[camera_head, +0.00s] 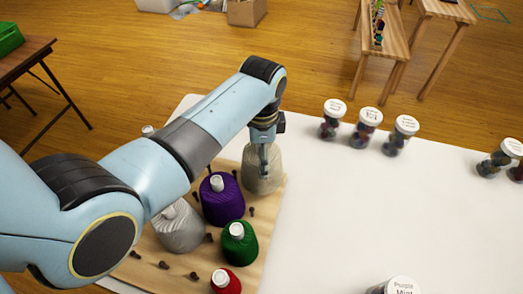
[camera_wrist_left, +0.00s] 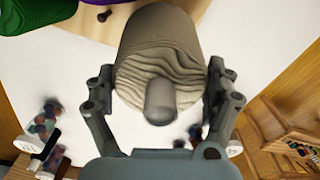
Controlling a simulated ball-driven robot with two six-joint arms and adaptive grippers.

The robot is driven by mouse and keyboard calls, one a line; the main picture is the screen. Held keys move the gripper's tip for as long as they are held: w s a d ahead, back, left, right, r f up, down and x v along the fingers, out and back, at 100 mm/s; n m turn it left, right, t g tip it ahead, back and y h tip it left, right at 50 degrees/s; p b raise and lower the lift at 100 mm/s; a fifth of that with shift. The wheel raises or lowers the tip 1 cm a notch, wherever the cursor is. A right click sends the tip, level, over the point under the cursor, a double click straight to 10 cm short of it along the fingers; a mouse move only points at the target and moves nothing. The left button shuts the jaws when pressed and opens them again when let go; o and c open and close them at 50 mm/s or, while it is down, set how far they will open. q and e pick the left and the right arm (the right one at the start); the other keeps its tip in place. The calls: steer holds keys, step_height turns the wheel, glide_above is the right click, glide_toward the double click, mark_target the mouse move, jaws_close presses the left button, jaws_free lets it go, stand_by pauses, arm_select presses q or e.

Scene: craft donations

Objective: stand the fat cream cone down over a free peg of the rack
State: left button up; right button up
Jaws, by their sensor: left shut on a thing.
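The fat cream cone (camera_head: 263,172) hangs below my left gripper (camera_head: 264,150), near the back right corner of the wooden rack (camera_head: 262,225). In the left wrist view the cream cone (camera_wrist_left: 160,40) sits between the two fingers of my left gripper (camera_wrist_left: 160,80), its narrow tip towards the camera. I cannot tell whether its base touches the rack or is above it. Free dark pegs show on the rack, such as a peg (camera_head: 251,211) at its right and a peg (camera_head: 163,265) at its front. My right gripper is not in view.
On the rack stand a purple cone (camera_head: 221,204), a green cone (camera_head: 239,247), a red cone (camera_head: 226,284) and a pale grey cone (camera_head: 180,232). Lidded jars (camera_head: 366,128) stand along the table's back. The white table (camera_head: 370,210) is clear in the middle.

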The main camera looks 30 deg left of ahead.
arm_select(q)
steer(key=shift+f+b, duration=1)
steer(key=shift+f, duration=0.95)
steer(key=shift+f, duration=0.2)
steer(key=o, duration=1.5)
step_height(320, 180, up, 12)
